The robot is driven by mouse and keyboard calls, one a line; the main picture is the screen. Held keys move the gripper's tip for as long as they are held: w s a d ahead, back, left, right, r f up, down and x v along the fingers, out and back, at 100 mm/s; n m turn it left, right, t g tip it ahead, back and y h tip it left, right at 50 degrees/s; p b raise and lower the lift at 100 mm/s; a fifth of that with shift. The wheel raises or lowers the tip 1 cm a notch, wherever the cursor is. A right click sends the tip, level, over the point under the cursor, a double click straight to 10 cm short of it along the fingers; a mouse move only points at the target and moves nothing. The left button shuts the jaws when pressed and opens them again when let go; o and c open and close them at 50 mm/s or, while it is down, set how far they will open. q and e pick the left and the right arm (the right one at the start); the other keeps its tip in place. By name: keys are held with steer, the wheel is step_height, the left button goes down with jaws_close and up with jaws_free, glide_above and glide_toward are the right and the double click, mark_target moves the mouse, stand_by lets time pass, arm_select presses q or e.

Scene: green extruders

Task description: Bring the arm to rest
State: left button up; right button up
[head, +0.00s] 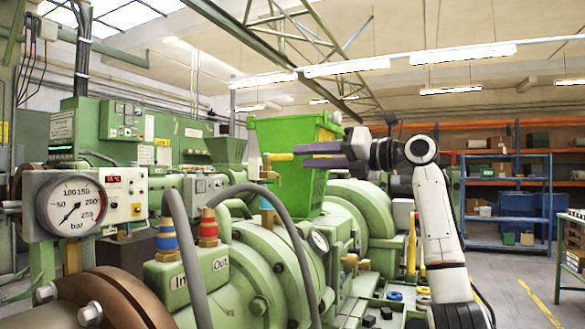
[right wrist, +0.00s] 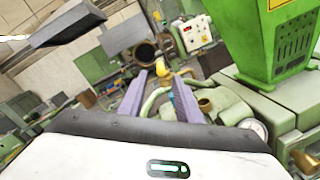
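My right arm (head: 440,230) is raised at the right of the head view, its forearm upright and its wrist bent to the left. My right gripper (head: 297,155) points left, level with the green hopper (head: 284,132). Its two purple fingers are apart. In the right wrist view the fingers (right wrist: 160,88) show a clear gap, with nothing held between them. A yellow handle (head: 275,158) shows just beyond the fingertips in the head view; I cannot tell whether they touch it. My left gripper is in neither view.
The green extruder (head: 262,255) fills the middle below the gripper. A pressure gauge (head: 75,204) and a control box (head: 126,193) stand at the left. Blue shelves (head: 506,200) stand at the back right. Open floor (head: 520,285) lies right of my arm.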

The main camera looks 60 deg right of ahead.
steer(key=shift+s, duration=1.15)
